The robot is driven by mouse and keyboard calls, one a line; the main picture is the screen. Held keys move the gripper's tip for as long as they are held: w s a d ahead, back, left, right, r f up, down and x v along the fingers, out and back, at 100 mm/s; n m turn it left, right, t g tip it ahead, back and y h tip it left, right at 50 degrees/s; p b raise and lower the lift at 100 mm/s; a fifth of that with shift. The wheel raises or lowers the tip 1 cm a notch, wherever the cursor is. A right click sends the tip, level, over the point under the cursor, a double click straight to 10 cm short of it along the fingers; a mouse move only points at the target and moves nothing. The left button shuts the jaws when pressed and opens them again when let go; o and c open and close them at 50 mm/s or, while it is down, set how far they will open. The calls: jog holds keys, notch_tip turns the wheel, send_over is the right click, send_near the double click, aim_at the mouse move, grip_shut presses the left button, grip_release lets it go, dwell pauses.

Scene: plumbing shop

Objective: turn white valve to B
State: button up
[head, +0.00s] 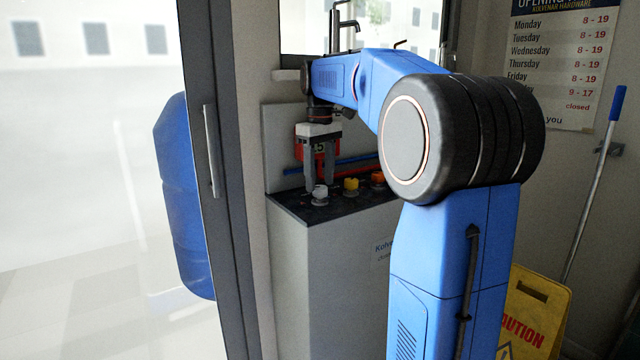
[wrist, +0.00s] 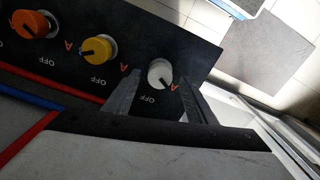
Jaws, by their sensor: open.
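The white valve (head: 320,191) is a small round knob on the dark top of a grey cabinet (head: 325,250), leftmost of three in the head view. In the wrist view the white valve (wrist: 158,70) sits between my two finger tips, with a gap on each side. Its dark pointer mark points lower right, toward the printed A beside it. OFF is printed below the knob; no B label is readable. My gripper (head: 319,182) is open and points down over the valve; it also shows in the wrist view (wrist: 160,80).
A yellow valve (wrist: 98,48) and an orange valve (wrist: 32,24) stand in the same row. Red and blue pipes (wrist: 38,103) run along the panel. A glass door with a dark frame (head: 222,200) is close on the left. A yellow caution sign (head: 535,310) stands right.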

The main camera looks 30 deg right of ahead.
jog(key=shift+f, duration=0.9)
jog(key=c, duration=1)
jog(key=shift+c, duration=0.2)
